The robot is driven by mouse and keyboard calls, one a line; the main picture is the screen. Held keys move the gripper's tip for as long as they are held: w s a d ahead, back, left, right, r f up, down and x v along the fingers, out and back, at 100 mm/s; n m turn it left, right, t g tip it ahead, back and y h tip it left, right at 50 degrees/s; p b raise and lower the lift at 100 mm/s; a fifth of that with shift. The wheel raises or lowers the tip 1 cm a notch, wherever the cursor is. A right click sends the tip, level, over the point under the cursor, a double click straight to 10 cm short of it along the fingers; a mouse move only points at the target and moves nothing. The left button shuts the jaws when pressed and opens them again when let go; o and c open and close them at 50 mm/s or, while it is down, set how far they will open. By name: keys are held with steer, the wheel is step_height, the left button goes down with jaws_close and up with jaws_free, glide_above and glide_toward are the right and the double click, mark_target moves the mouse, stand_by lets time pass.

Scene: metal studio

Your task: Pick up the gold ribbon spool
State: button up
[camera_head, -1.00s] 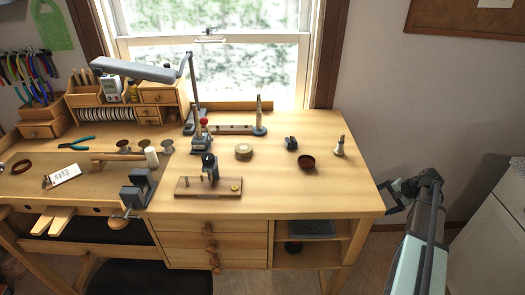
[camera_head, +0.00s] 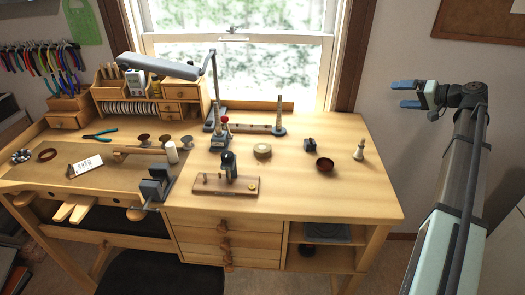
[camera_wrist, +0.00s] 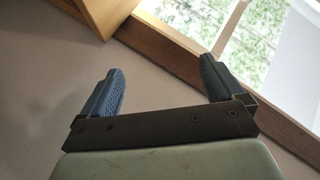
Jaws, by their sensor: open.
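The gold ribbon spool is most likely the small round yellowish roll (camera_head: 262,151) lying on the middle of the workbench top (camera_head: 330,190) in the head view. Nothing touches it. My gripper (camera_head: 396,94) is up at the right, beyond the bench's right edge and well away from the roll. Its blue fingers point left, spread apart, with nothing between them. In the wrist view my gripper (camera_wrist: 158,88) is also open and empty, facing the wall and window; the roll is not in that view.
Near the roll are a small dark block (camera_head: 310,145), a dark brown bowl (camera_head: 325,166), a pale cone-shaped item (camera_head: 359,150) and a wooden stand with a dark tool (camera_head: 229,168). A lamp (camera_head: 160,66) arches over the left. The bench's front right is clear.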

steer(key=a+f+n+g+h, duration=0.1)
steer(key=a+n+g, duration=0.3)
steer(key=a, duration=1.1)
steer(key=n+g+h, duration=0.5)
steer(key=n+h, duration=0.3)
steer(key=n, duration=0.1)
glide_toward(263, 147)
steer(key=f, duration=0.3)
steer(key=shift+s+f, duration=0.2)
steer(key=shift+s, duration=0.15)
steer(key=shift+w+a+f, duration=0.15)
steer(key=shift+f, duration=0.8)
steer(key=shift+w+a+f, duration=0.15)
steer(key=shift+a+f, duration=0.05)
steer(key=shift+f, duration=0.75)
steer(key=shift+w+a+f, duration=0.15)
steer(key=shift+f, duration=0.75)
steer(key=c, duration=1.1)
